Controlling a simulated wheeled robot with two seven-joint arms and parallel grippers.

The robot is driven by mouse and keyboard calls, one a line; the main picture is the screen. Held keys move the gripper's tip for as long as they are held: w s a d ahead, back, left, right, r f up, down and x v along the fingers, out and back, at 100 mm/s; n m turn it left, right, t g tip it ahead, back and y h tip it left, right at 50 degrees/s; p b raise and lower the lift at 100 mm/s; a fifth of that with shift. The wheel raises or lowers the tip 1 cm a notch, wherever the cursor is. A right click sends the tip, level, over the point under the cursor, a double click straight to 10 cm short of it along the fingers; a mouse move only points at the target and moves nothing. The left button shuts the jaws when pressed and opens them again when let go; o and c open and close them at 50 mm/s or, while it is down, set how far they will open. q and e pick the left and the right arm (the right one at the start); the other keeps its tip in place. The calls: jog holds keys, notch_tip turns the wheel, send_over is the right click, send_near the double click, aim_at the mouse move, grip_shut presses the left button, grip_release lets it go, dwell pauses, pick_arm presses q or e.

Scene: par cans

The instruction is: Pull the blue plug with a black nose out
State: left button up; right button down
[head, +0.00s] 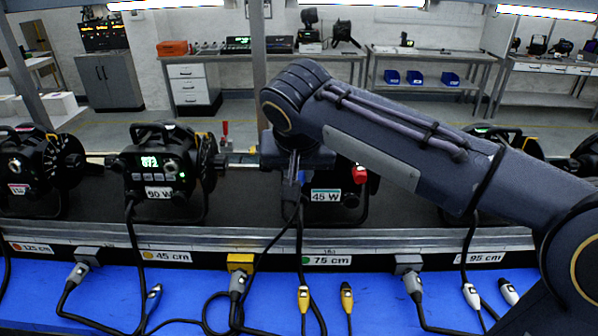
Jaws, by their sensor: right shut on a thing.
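My right gripper (291,196) points down in front of the lamp labelled 45 W (326,195). It is shut on a plug at the top of a black cable (300,232). A blue plug (153,294) with a dark end lies loose on the blue mat at the front left, apart from my gripper. My left gripper is not in view.
Lamps stand along the dark bench, including one labelled 90 W (158,178). Yellow plugs (303,298) and white plugs (471,295) lie on the blue mat (190,285) among looping cables. A yellow box (240,262) sits at the metal rail. My right arm covers the right side.

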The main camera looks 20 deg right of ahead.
jog(key=shift+s, duration=0.25)
jog(key=shift+s+a+b, duration=0.3)
jog(key=shift+s, duration=0.6)
jog(key=shift+s+a+b, duration=0.25)
jog(key=shift+s+a, duration=0.05)
jog(key=shift+s, duration=0.6)
jog(key=shift+s, duration=0.15)
